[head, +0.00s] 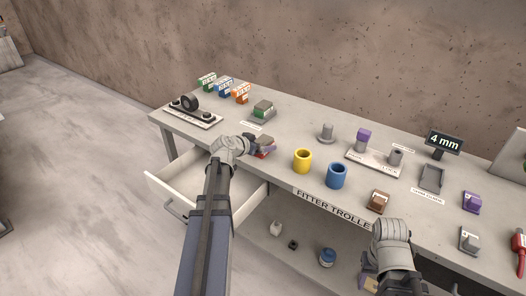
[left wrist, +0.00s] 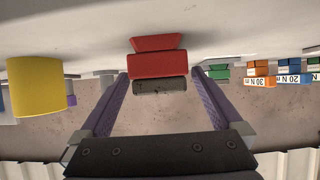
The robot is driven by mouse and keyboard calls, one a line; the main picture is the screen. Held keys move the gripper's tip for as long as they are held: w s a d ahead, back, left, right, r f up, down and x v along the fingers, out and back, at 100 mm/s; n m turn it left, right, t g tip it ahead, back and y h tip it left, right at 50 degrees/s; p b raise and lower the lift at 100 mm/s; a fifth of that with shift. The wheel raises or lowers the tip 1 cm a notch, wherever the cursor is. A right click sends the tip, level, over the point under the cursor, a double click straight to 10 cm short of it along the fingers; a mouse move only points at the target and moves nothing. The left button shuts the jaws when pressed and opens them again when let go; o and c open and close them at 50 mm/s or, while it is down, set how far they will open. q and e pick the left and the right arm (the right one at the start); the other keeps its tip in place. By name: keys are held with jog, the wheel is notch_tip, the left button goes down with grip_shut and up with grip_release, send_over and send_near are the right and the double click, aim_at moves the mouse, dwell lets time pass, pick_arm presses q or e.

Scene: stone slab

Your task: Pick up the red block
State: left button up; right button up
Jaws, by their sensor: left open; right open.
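The red block (head: 265,153) stands on the bench just right of my left gripper (head: 252,144), which partly covers it in the head view. In the left wrist view, which looks upside down, the red block (left wrist: 157,66) lies centred between the tips of my left gripper (left wrist: 158,78), with a dark grey part attached. The fingers are open, with a gap on each side of the block. My right gripper (head: 378,283) is low at the bench's front edge, away from the block; its fingers are mostly hidden.
A yellow cup (head: 302,161) and a blue cup (head: 337,176) stand right of the block. A green block (head: 263,108) sits behind it. An open drawer (head: 190,191) juts out below my left arm. A brown block (head: 378,201) stands near my right gripper.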

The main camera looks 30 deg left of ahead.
pick_arm(q)
jog(key=shift+x, duration=0.8)
jog(key=shift+r, duration=0.1)
jog(key=shift+s, duration=0.1)
jog(key=shift+c, duration=0.2)
grip_shut()
